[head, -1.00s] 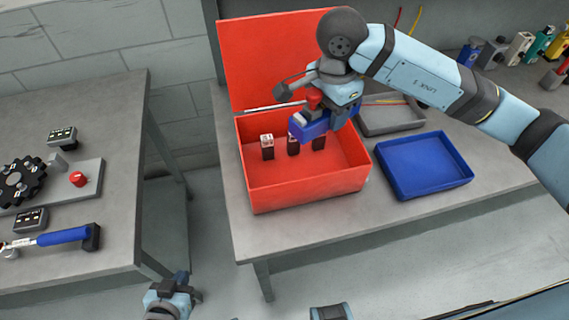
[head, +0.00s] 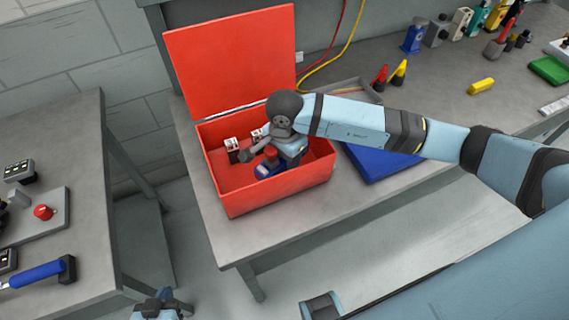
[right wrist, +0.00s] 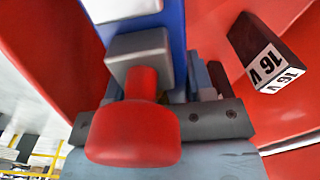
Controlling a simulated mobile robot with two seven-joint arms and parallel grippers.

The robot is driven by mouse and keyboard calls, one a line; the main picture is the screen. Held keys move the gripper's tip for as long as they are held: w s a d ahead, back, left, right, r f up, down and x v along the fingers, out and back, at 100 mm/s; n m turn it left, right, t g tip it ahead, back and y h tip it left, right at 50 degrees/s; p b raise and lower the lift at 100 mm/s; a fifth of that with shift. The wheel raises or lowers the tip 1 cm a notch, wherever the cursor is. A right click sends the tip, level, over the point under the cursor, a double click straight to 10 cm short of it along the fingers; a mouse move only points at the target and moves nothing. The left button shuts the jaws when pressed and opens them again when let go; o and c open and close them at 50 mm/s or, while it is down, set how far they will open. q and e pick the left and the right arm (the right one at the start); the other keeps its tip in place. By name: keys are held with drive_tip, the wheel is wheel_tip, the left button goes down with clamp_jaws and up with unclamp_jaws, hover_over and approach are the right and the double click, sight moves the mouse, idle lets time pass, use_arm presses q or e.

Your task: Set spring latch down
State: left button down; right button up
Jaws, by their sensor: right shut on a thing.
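My right gripper (head: 272,165) is inside the open red box (head: 275,196), towards its right front part. It is shut on the spring latch (head: 262,173), a blue body with a red knob. In the right wrist view the latch's red knob (right wrist: 135,130) and grey collar are close to the camera, with the blue body (right wrist: 172,30) beyond. My arm and the box's front wall hide the latch's underside, so I cannot tell whether it touches the box floor. My left gripper (head: 160,306) is at the bottom edge of the head view, its jaws unclear.
Dark blocks with white labels (head: 232,146) stand in the box; one in the right wrist view reads 16 V (right wrist: 262,50). The box lid (head: 232,55) stands open behind. A blue tray (head: 365,165) lies right of the box, partly under my arm. Bare tabletop (head: 215,235) lies in front.

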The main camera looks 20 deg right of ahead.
sight(285, 167)
drive_tip(key=shift+f, duration=2)
drive_tip(key=shift+f, duration=0.2)
drive_tip(key=o, duration=1.2)
drive_tip(key=shift+r, duration=0.1)
